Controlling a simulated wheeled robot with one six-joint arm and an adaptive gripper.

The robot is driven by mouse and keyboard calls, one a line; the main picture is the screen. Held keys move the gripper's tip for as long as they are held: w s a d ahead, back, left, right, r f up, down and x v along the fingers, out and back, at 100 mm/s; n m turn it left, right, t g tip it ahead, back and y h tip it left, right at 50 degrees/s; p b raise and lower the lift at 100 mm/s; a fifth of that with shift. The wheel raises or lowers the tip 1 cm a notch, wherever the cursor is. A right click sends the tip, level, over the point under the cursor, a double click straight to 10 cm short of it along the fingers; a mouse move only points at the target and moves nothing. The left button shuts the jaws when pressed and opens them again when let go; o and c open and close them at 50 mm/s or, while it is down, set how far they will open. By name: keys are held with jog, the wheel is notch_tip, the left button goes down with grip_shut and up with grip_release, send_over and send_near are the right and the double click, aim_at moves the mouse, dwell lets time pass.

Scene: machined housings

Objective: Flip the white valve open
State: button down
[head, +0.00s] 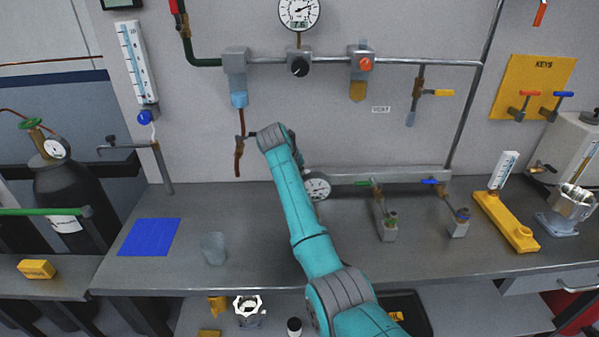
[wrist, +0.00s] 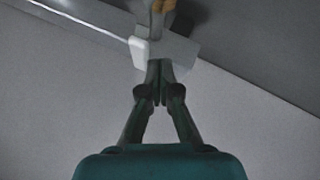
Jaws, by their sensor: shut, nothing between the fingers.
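In the wrist view, a small white lever-like piece (wrist: 139,50), the white valve's handle, stands beside a grey block. Brass-coloured fittings (wrist: 163,6) show just above it at the top edge. My gripper (wrist: 160,66) is shut and empty, with its fingertips just below and to the right of the white handle. I cannot tell whether the tips touch the handle or the block. In the head view, I cannot make out the white valve or my fingers; my teal arm reaches to the wall and may hide them.
A grey block (wrist: 179,48) sits close behind the fingertips. In the head view, a round gauge (head: 317,187) is right beside my arm. Green-handled (head: 368,183) and blue-handled (head: 436,182) valves stand further right. A clear cup (head: 214,248) and blue mat (head: 150,237) are on the bench.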

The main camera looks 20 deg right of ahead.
dwell(0.3)
jog(key=s+a+r, duration=0.2)
jog(key=s+a, duration=0.7)
jog(key=s, duration=0.1)
jog(key=shift+a+r, duration=0.15)
jog(key=shift+a, duration=0.05)
